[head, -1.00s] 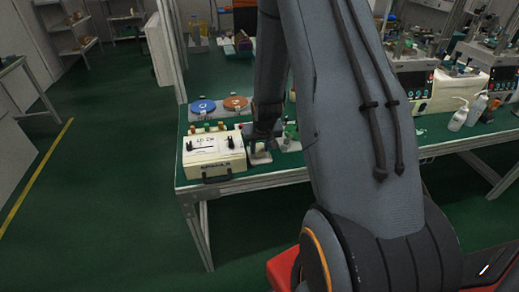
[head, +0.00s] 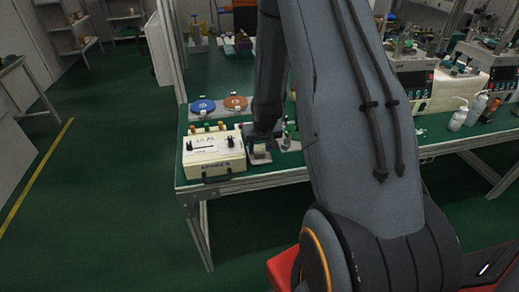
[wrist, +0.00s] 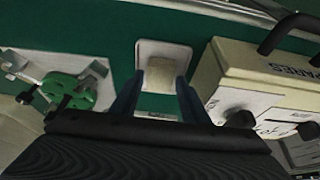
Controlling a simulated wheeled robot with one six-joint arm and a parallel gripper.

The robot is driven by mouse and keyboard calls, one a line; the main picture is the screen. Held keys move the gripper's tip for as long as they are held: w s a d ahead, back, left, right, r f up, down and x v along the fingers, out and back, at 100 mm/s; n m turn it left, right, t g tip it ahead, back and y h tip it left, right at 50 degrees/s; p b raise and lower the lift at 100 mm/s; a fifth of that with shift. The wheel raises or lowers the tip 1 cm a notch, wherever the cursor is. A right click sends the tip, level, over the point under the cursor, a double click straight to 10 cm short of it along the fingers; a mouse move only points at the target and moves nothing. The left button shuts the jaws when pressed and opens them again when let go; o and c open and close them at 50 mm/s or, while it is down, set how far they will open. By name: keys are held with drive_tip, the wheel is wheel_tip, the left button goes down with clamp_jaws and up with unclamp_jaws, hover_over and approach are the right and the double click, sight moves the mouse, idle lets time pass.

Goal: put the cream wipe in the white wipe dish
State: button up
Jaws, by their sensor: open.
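The cream wipe (wrist: 159,74) lies in the white wipe dish (wrist: 178,49), between and just beyond my fingertips in the wrist view. The wipe (head: 260,149) also shows on the dish (head: 258,160) in the head view, near the front edge of the green bench. My gripper (wrist: 159,86) is open, one finger on each side of the wipe. In the head view, my gripper (head: 258,138) is right above the dish and partly hidden by my own arm. I cannot tell whether the fingers touch the wipe.
A cream instrument box (head: 213,155) with knobs and a handle stands close left of the dish. A green fixture on a pale plate (wrist: 72,88) stands on the dish's other side. Blue (head: 202,106) and orange (head: 235,103) discs lie behind. Bottles (head: 458,119) stand at right.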

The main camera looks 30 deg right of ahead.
drive_tip(key=p+v, duration=0.2)
drive_tip(key=v, duration=0.8)
drive_tip(key=s+a+r+n+g, duration=0.1)
drive_tip(key=s+a+r, duration=0.4)
drive_tip(key=s+a, duration=0.3)
drive_tip(key=s+a+r+n+g+y, duration=0.1)
drive_tip(key=s+a+r+n, duration=0.1)
drive_tip(key=s+a+r, duration=0.4)
drive_tip(key=s+a, duration=0.2)
drive_tip(key=s, duration=0.1)
drive_tip(key=shift+s+r+g, duration=0.3)
drive_tip(key=shift+s, duration=0.1)
wheel_tip(320, 180, down, 3)
drive_tip(key=shift+w+r+b, duration=0.1)
drive_tip(key=shift+b, duration=1.1)
drive_tip(key=shift+r, duration=0.1)
drive_tip(key=shift+c, duration=1.2)
drive_tip(key=shift+d, duration=0.2)
